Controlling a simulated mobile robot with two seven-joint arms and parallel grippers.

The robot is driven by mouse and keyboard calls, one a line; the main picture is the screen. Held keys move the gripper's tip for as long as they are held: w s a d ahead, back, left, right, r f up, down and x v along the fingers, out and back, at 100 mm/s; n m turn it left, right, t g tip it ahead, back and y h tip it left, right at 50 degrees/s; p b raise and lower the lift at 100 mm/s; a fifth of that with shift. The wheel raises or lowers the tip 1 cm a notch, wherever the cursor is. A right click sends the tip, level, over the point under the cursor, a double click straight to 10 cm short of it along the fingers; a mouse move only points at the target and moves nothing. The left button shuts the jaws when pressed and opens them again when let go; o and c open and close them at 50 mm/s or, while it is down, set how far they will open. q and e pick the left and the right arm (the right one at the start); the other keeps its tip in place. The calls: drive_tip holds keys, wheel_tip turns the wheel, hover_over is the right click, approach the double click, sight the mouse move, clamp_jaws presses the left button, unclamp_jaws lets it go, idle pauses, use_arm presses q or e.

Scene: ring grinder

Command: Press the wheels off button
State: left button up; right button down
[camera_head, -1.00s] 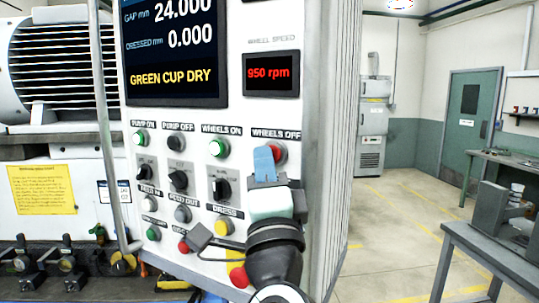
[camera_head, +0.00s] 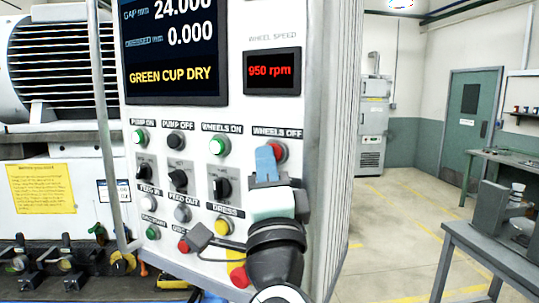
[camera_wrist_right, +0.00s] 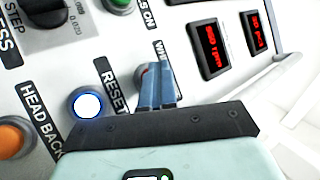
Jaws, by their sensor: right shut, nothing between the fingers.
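The red wheels off button (camera_head: 280,152) sits under its WHEELS OFF label at the right side of the white control panel (camera_head: 240,30). My right gripper (camera_head: 266,158) is shut and empty, with its blue fingers in front of the button and covering its left part. In the right wrist view the closed fingers (camera_wrist_right: 157,84) point at the panel and hide most of the button. I cannot tell whether the fingertips touch it. My left gripper is not in view.
The green wheels on button (camera_head: 219,146) is lit to the left. A wheel speed display (camera_head: 271,71) above reads 950 rpm. A glowing reset button (camera_wrist_right: 87,104) lies close to the fingers in the wrist view. A grey bench (camera_head: 490,250) stands at the right, with open floor between.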

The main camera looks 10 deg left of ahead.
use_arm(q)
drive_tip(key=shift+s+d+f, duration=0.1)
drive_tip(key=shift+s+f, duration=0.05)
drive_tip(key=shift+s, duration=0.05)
use_arm(e)
drive_tip(key=shift+s+f, duration=0.1)
drive_tip(key=shift+s, duration=0.3)
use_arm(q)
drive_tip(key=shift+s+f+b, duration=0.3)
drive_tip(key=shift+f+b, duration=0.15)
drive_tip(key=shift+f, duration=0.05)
use_arm(e)
drive_tip(key=shift+s+a, duration=0.25)
drive_tip(key=shift+s, duration=0.55)
drive_tip(key=shift+s+a, duration=0.3)
drive_tip(key=shift+s, duration=0.55)
drive_tip(key=shift+s+a, duration=0.25)
drive_tip(key=shift+s, duration=0.55)
